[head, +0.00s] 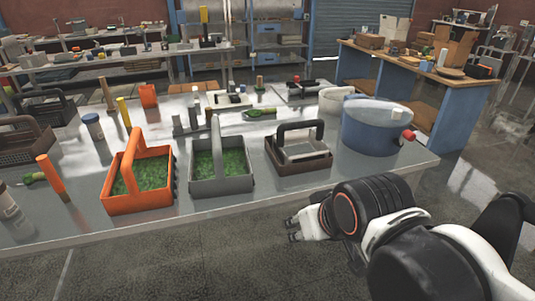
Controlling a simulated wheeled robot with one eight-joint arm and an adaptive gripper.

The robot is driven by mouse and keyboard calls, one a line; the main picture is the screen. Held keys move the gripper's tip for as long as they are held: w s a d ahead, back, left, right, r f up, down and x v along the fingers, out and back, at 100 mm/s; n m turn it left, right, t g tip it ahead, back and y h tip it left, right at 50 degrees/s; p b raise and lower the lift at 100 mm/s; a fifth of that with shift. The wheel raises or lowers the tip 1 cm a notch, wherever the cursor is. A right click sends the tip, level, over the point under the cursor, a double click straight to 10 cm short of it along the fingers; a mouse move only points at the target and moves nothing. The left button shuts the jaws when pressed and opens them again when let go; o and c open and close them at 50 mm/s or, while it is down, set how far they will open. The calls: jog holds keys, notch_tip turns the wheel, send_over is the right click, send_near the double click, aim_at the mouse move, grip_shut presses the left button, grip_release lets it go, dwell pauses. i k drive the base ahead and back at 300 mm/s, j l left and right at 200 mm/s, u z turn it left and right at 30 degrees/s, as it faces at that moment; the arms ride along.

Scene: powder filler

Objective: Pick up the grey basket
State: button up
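The grey basket (221,186) stands upright on the metal table, left of the picture's middle. It has a tall upright grey handle and green contents. An orange basket (139,204) with green contents stands to its left. A dark brown basket (300,164) with a black handle and a pale item inside stands to its right. My gripper (291,230) is in front of the table's near edge, below and to the right of the grey basket and apart from it. Its two small fingertips point left and look apart, with nothing between them.
The metal table (85,222) also holds a blue and white round container (375,128) at its right end, an orange stick (51,175), a blue-capped jar (94,127) and several small items behind the baskets. The floor in front is clear.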

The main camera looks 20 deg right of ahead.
aim_at(219, 166)
jog(key=j+z, duration=0.35)
jog(key=i+j+z, duration=0.1)
jog(key=z, duration=0.25)
jog(key=j+z, duration=0.35)
jog(key=k+l, duration=0.05)
jog(key=l, duration=0.05)
